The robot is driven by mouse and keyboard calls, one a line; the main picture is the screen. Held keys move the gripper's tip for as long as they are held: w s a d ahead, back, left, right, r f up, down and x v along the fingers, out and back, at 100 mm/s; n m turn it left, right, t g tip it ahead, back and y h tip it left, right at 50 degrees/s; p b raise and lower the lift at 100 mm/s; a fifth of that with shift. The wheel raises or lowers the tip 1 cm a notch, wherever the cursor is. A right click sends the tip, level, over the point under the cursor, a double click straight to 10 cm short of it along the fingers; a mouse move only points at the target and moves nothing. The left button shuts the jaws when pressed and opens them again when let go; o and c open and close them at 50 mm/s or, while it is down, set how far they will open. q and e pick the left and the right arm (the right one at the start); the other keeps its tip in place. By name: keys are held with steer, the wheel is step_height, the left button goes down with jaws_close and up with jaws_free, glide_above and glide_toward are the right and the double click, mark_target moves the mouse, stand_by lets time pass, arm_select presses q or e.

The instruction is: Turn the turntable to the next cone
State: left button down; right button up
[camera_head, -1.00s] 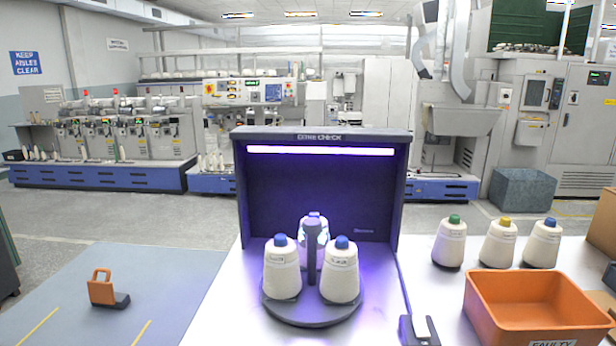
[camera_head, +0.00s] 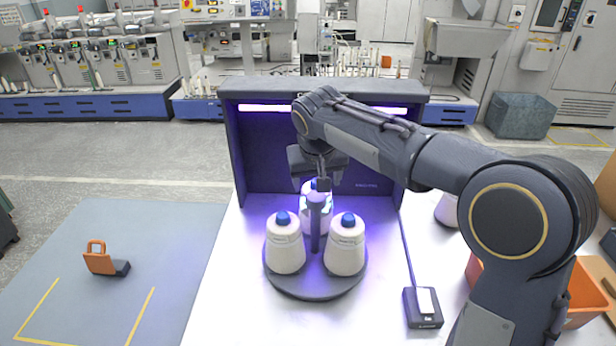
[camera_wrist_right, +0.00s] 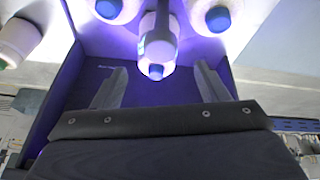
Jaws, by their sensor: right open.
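The dark round turntable (camera_head: 315,285) stands in front of the dark inspection booth. It bears three white cones with blue tips: a front left cone (camera_head: 285,250), a front right cone (camera_head: 345,252) and a back cone (camera_head: 316,218) under violet light. A dark post (camera_head: 316,225) rises at its centre. My right gripper (camera_head: 322,184) is over the back of the turntable, above the post and back cone. In the right wrist view its two fingers (camera_wrist_right: 160,88) are apart with nothing between them; the back cone (camera_wrist_right: 155,62) shows just beyond. My left gripper is out of view.
The booth (camera_head: 240,150) has walls and a lit top around the turntable's back. A small dark switch box (camera_head: 423,308) lies at right. An orange bin (camera_head: 583,295) and another cone (camera_head: 447,210) are partly behind my right arm. The table left of the turntable is clear.

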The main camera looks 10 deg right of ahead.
mark_target(316, 197)
steer(key=p+x, duration=0.1)
steer(key=x, duration=0.6)
steer(key=shift+w+f, duration=0.2)
steer(key=shift+w, duration=0.05)
steer(key=c, duration=1.4)
